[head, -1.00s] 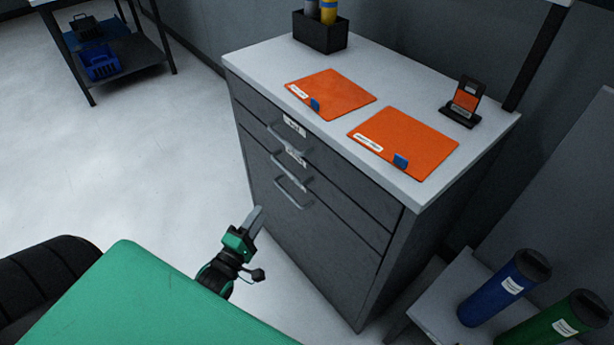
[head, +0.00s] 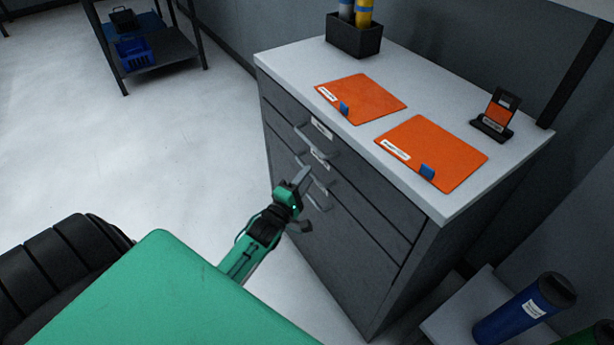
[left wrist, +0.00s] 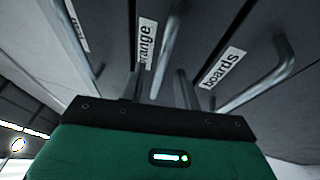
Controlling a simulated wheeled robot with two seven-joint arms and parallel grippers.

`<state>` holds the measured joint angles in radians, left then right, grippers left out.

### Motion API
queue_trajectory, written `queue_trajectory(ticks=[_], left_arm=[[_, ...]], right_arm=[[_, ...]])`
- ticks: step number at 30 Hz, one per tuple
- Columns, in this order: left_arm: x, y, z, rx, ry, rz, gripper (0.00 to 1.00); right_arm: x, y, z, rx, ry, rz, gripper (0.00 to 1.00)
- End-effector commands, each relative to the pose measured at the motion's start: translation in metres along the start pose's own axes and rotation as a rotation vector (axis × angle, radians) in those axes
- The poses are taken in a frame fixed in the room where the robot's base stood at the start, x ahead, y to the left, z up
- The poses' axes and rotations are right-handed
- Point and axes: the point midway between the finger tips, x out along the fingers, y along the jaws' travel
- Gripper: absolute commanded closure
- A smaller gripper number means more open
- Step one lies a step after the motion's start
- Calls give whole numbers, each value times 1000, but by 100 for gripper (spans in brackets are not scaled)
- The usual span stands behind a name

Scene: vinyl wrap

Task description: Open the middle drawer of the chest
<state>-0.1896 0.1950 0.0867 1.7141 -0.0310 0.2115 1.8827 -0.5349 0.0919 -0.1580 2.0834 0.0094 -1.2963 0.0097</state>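The grey chest (head: 345,235) stands right of centre in the head view with its drawers closed. Its middle drawer handle (head: 328,183) is partly hidden behind my left gripper (head: 303,177). In the left wrist view, the two fingers of my left gripper (left wrist: 160,88) are apart. The middle handle (left wrist: 168,48), beside a label reading "orange" (left wrist: 146,42), runs between them. Whether either finger touches it I cannot tell. The upper handle (left wrist: 76,32) lies left and the lower handle (left wrist: 268,80), near the "boards" label (left wrist: 223,68), lies right. My right gripper is out of view.
Two orange folders (head: 361,99) (head: 432,153), a black pen holder (head: 354,38) and a small black stand (head: 495,115) are on the chest top. A low shelf with a blue cylinder (head: 525,308) stands right of the chest. The floor left of the chest is clear.

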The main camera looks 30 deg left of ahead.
Motion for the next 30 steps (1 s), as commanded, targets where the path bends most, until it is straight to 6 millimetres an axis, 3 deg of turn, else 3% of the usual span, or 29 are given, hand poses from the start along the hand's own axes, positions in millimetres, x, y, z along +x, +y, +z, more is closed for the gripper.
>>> queue_trajectory(ticks=[12,13,18,30], left_arm=[[9,0,0,-1,0,-1,68],[9,0,0,-1,0,0,70],[9,0,0,-1,0,0,100],[1,2,-3,1,1,-3,100]], right_arm=[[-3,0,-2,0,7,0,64],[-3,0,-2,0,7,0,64],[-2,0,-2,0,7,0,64],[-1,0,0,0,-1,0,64]])
